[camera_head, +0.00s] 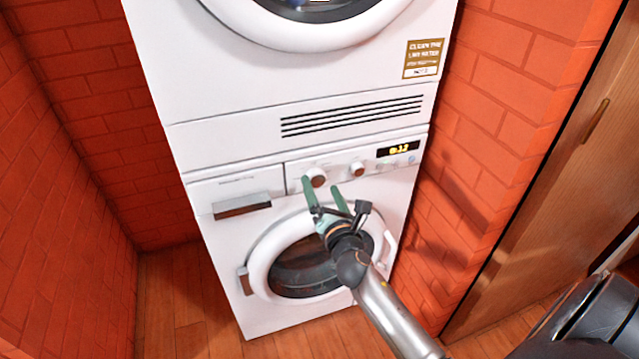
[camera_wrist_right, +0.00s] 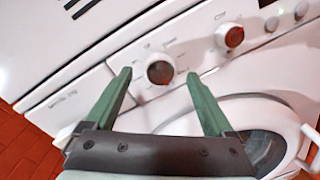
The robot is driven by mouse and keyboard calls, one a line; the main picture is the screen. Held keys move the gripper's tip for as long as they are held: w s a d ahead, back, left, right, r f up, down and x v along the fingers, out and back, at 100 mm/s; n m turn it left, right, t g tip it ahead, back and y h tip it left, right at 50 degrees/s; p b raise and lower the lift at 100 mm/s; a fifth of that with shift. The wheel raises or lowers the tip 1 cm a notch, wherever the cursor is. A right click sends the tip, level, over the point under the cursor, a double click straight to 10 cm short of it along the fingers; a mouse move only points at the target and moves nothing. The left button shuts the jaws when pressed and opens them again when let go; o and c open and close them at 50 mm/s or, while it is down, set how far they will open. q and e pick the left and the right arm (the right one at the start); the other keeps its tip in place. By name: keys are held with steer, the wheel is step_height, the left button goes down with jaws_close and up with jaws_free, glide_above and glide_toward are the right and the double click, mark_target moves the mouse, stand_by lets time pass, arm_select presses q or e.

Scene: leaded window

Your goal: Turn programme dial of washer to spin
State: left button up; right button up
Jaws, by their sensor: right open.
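The washer (camera_head: 228,266) is the white lower machine of a stack, with its round door shut in the head view. Its programme dial appears to be the larger left knob (camera_head: 318,178), white with a brown-red face; the wrist view shows this knob (camera_wrist_right: 159,72) with small marks around it. My right gripper (camera_head: 322,184) is open, its green fingers pointing at the panel. In the wrist view the fingers (camera_wrist_right: 160,74) are spread to either side of the left knob, with gaps between; contact cannot be told. The dial's exact setting is too small to read. My left gripper is not in view.
A smaller knob (camera_head: 357,168), a lit display (camera_head: 398,149) and small buttons sit right of the dial. A detergent drawer (camera_head: 241,206) is at left. The dryer (camera_head: 215,68) stands above. Red brick walls (camera_head: 75,110) close in both sides; a wooden door (camera_head: 548,190) is at right.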

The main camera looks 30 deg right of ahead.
mark_target(316, 178)
steer(key=shift+x, duration=1.2)
steer(key=shift+c, duration=0.3)
steer(key=c, duration=1.3)
steer(key=shift+m, duration=0.3)
